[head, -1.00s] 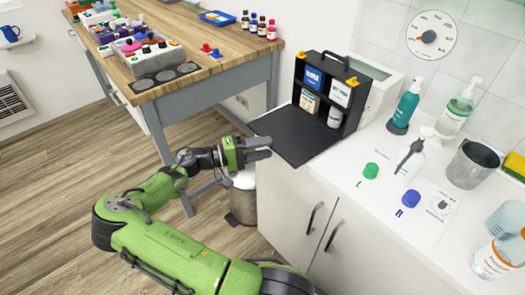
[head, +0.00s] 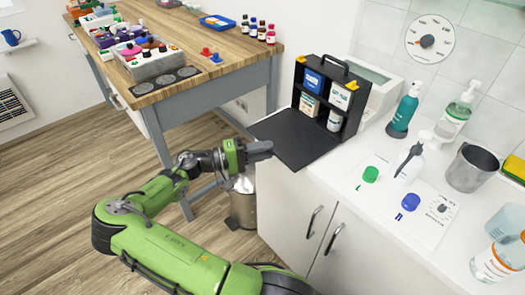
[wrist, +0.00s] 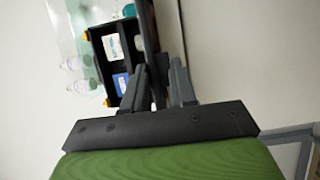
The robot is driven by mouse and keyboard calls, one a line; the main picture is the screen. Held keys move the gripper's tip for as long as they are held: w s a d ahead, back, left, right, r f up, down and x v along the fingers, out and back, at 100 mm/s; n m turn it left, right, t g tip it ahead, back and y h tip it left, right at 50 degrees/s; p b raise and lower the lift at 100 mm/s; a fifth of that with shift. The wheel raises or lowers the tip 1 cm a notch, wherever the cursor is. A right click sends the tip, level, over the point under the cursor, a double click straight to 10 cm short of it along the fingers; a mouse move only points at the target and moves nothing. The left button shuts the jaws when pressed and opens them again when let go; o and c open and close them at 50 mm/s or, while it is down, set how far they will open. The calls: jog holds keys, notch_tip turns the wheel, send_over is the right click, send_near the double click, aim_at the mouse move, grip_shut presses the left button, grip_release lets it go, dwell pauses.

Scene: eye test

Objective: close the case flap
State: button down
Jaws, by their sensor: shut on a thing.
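The black case (head: 327,92) stands upright on the white counter with its front open. Its black flap (head: 297,140) lies folded down, roughly flat, out toward the counter's left edge. In the wrist view the case (wrist: 112,45) is seen sideways, and the flap (wrist: 151,35) shows as a thin dark strip running between the fingers. My gripper (head: 262,150) is at the flap's outer left edge, shut on it. The fingertips also show in the wrist view (wrist: 158,68). The exact contact is partly hidden by the fingers.
Inside the case are several boxes and a white jar (head: 335,120). Right of it are a teal bottle (head: 404,108), a spray bottle (head: 408,162), and green (head: 370,174) and blue (head: 411,200) caps. A bin (head: 243,205) stands below my gripper. A wooden table (head: 200,50) is behind.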

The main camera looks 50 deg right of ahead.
jog(key=shift+a+p, duration=0.1)
jog(key=shift+p, duration=0.5)
jog(key=s+d+r+n+t+y+p, duration=0.1)
jog(key=d+r+t+y+p, duration=0.15)
jog(key=r+p, duration=0.6)
jog(key=d+r+n+t+y+p, duration=0.15)
jog(key=r+y+p, duration=0.3)
jog(key=p, duration=0.65)
jog(key=s+d+r+t+y+p, duration=0.1)
jog(key=d+r+y+p, duration=0.1)
jog(key=d+p, duration=0.3)
jog(key=s+d+r+n+t+y+p, duration=0.1)
jog(key=s+d+r+y+p, duration=0.1)
jog(key=d+r+y+p, duration=0.1)
jog(key=shift+s+d+r+y+p, duration=0.3)
jog(key=shift+d+r+p, duration=0.2)
jog(key=shift+d+p, duration=0.85)
jog(key=shift+d+b, duration=0.2)
jog(key=shift+b, duration=0.1)
jog(key=c, duration=1.1)
grip_release()
jog(key=shift+w+d+n, duration=0.1)
jog(key=shift+n, duration=0.15)
jog(key=p+v, duration=0.2)
jog(key=v, duration=1.3)
jog(key=shift+r, duration=0.4)
